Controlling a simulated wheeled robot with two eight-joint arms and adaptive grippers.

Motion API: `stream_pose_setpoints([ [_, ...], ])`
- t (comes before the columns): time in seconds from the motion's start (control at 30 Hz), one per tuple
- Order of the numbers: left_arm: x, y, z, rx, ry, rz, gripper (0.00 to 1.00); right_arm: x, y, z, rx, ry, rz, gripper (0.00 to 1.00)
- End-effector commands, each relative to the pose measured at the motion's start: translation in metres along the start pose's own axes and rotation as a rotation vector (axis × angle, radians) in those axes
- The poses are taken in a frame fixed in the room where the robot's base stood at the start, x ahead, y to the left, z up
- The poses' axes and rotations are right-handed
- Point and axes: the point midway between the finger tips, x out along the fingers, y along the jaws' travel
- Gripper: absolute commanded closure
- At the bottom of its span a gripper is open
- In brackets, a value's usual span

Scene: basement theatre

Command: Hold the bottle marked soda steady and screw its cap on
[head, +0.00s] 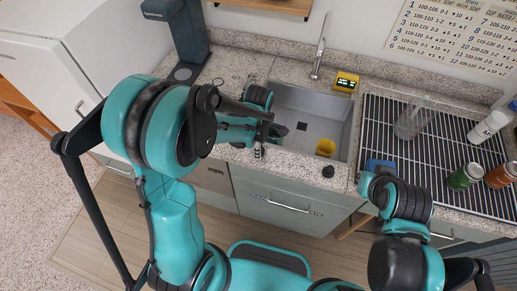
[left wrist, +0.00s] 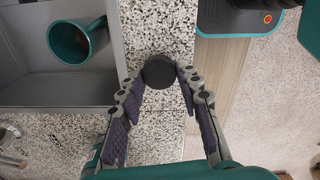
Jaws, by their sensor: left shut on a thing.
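My left gripper (head: 260,150) points down over the counter strip in front of the sink, near its left end. In the left wrist view its fingertips (left wrist: 165,75) close on the sides of a dark round thing (left wrist: 159,71) that looks like a cap, seen from above. What lies below it is hidden. A small black cap-like piece (head: 328,171) lies on the counter strip further right. Among the containers on the right, a white bottle (head: 487,127) bears dark lettering too small to read, so I cannot tell which is marked soda. My right arm's end (head: 400,197) hides its fingers.
A clear container (head: 413,119), a green jar (head: 465,177) and an orange jar (head: 502,175) stand on the striped rack. A faucet (head: 319,60) rises behind the sink.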

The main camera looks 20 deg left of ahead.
Motion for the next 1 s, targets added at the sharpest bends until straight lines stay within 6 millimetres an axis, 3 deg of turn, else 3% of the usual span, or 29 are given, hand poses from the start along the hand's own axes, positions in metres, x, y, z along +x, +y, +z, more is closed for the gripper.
stream_pose_setpoints([
  [0.13,-0.032,0.0,0.0,0.0,0.0,0.0,0.74,-0.01,0.0,-0.007,0.0,0.0,0.0,1.0],
  [0.5,-0.076,-0.05,0.068,0.006,0.0,0.0,0.74,-0.023,0.0,-0.016,0.0,0.0,0.0,1.0],
  [0.7,-0.09,-0.064,0.088,0.003,0.0,0.0,0.74,-0.026,0.0,-0.019,0.0,0.0,0.0,1.0],
  [1.0,-0.094,-0.069,0.095,0.0,0.0,0.0,0.74,-0.027,0.0,-0.019,0.0,0.0,0.0,1.0],
])
